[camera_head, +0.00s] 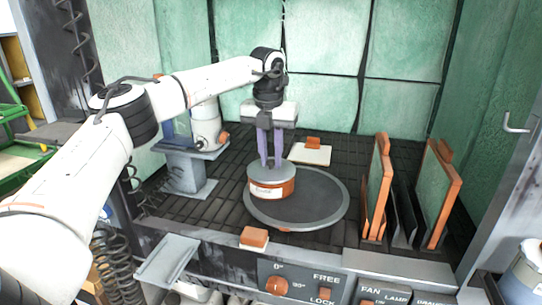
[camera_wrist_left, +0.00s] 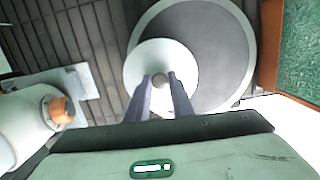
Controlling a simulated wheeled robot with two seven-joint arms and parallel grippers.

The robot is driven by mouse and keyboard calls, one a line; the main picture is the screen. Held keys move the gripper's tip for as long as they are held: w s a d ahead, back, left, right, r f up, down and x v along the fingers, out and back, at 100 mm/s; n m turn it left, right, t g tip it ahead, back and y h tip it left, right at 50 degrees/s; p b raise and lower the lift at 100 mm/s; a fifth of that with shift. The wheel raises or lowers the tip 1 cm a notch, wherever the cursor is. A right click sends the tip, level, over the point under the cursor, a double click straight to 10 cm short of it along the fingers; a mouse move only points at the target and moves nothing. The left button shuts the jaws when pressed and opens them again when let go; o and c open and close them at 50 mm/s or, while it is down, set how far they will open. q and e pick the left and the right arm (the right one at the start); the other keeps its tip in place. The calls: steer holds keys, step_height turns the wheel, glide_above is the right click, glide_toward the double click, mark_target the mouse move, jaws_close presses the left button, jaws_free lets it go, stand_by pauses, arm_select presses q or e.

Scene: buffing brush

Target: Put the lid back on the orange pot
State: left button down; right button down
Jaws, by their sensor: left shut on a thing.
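The orange pot (camera_head: 271,191) stands on the left part of a round grey turntable (camera_head: 320,200) and has a white label on its front. A grey lid (camera_head: 272,172) sits on top of the pot, covering its opening. In the wrist view the lid (camera_wrist_left: 145,62) is a pale disc with a small round knob (camera_wrist_left: 160,80). My left gripper (camera_head: 271,164) points straight down over the lid. Its purple fingers are shut on the knob, which shows between the fingertips (camera_wrist_left: 160,80) in the wrist view. The pot's body is hidden under the lid there. My right gripper is not in view.
Orange-edged green panels (camera_head: 377,185) stand upright right of the turntable. A small white plate with an orange block (camera_head: 313,144) lies behind it. A grey pedestal (camera_head: 188,170) stands at left. An orange block (camera_head: 254,238) sits on the front ledge above the control panel.

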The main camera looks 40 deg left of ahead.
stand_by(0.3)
arm_select(q)
steer(key=c, duration=1)
jaws_free()
steer(key=shift+r, duration=3.5)
jaws_close()
